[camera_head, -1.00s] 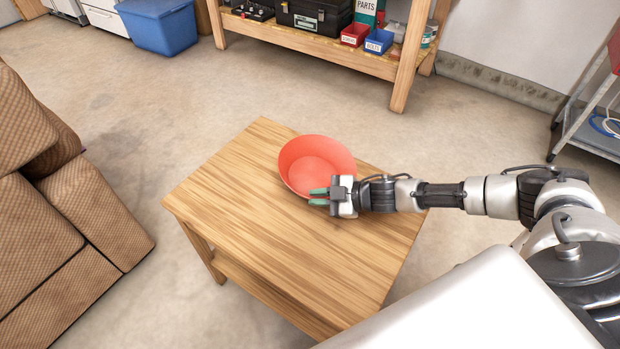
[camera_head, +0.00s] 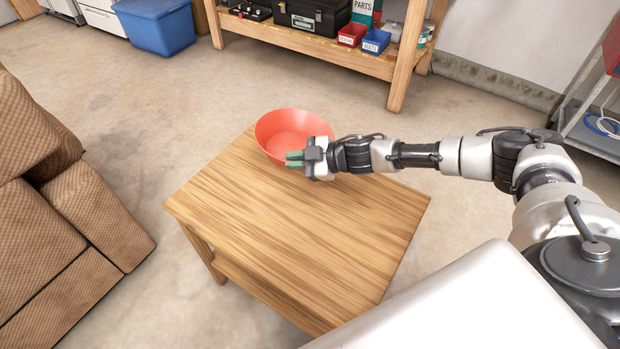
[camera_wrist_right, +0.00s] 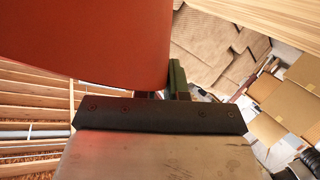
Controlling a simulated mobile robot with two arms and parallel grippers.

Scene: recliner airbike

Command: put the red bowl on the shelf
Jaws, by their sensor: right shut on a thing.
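The red bowl (camera_head: 287,133) is at the far end of the small wooden table (camera_head: 290,240) in the head view. It appears raised above the tabletop and tilted a little. My right gripper (camera_head: 294,159) is shut on the bowl's near right rim, with green fingertips at the wall. In the right wrist view the bowl (camera_wrist_right: 90,40) fills the upper left, and one green finger (camera_wrist_right: 177,80) shows against its edge. A wooden shelf unit (camera_head: 340,52) stands at the back, its lower board holding several items. My left gripper is not in view.
On the shelf are a black toolbox (camera_head: 312,14), a red bin (camera_head: 352,34) and a blue bin (camera_head: 376,41). A brown recliner (camera_head: 60,200) is at left, a blue tub (camera_head: 157,27) at the back left. Concrete floor between table and shelf is clear.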

